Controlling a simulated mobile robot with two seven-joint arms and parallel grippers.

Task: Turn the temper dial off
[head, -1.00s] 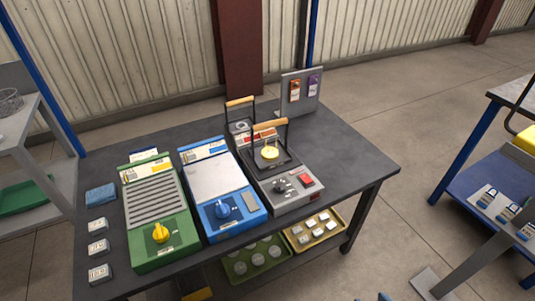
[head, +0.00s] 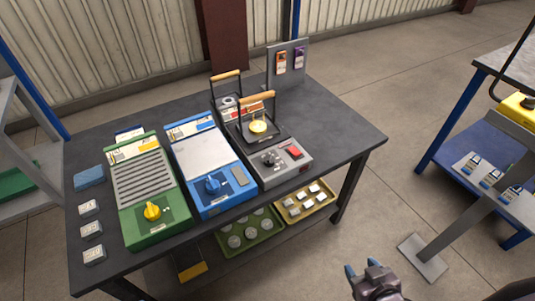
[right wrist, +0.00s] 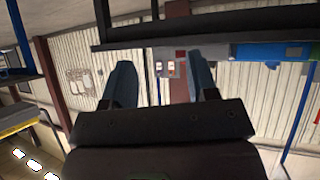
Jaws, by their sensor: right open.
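Three units with dials stand side by side on the dark workbench (head: 345,140). The green unit (head: 150,190) has a yellow dial (head: 152,211). The blue unit (head: 205,165) has a blue dial (head: 212,184). The grey unit (head: 290,168) has a dark dial (head: 268,159) beside a red button (head: 294,152). Their labels are too small to read, so I cannot tell which is the temper dial. My right gripper (head: 362,267) is open and empty, in front of the bench and right of the units. Its two fingers (right wrist: 162,85) stand apart in the right wrist view. My left gripper is out of view.
Wooden-handled frames stand at the grey unit. Small blocks (head: 91,231) and a blue cloth-like pad (head: 89,178) lie at the bench's left. A green tray (head: 250,250) and a yellow tray (head: 303,215) sit on the lower shelf. A blue-shelved table (head: 440,150) stands at right, with floor between.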

